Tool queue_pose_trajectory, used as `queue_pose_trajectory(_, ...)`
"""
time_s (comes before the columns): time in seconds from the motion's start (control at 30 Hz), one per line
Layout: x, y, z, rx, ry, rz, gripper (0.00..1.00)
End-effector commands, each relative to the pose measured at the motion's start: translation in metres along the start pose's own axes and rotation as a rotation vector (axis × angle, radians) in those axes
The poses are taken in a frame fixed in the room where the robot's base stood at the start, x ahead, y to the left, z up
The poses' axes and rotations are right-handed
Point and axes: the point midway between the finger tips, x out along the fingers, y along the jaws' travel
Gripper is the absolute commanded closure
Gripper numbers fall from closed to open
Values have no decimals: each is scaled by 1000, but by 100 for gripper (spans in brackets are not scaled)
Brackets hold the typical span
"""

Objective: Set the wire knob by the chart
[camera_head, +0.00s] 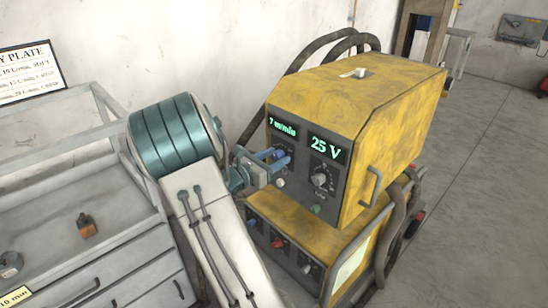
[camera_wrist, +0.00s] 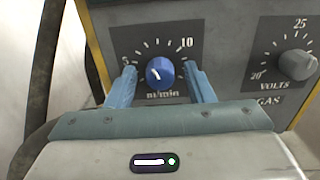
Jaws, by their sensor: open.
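The wire knob (camera_wrist: 161,75) is round and blue, on a dark dial plate marked m/min, with 5 at left and 10 at upper right. Its white mark points up and left. My gripper (camera_wrist: 160,71) is open, with one blue-grey finger on each side of the knob and gaps showing between. In the head view my gripper (camera_head: 281,161) is at the left of the yellow machine's front panel. The wire display (camera_head: 282,127) reads 7 m/min. The chart (camera_head: 28,73) hangs on the wall at far left, cut off by the picture edge; its small rows are hard to read.
The volts knob (camera_wrist: 297,64) is grey, to the right of the wire knob; its display (camera_head: 327,147) reads 25 V. A second yellow unit (camera_head: 300,233) stands below. A grey drawer cabinet (camera_head: 120,262) with small items is at left. Dark hoses (camera_head: 330,40) loop behind the machine.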

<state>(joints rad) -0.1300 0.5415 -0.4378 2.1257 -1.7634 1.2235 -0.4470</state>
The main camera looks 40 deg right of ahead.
Motion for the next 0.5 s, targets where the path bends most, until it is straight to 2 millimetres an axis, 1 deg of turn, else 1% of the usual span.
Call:
queue_pose_trajectory(0.2, 0, 0, 0, 1, 0, -1, 52)
queue_pose_trajectory(0.27, 0, 0, 0, 1, 0, -1, 69)
queue_pose_trajectory(0.3, 0, 0, 0, 1, 0, -1, 80)
queue_pose_trajectory(0.37, 0, 0, 0, 1, 0, -1, 96)
queue_pose_trajectory(0.5, 0, 0, 0, 2, 0, -1, 96)
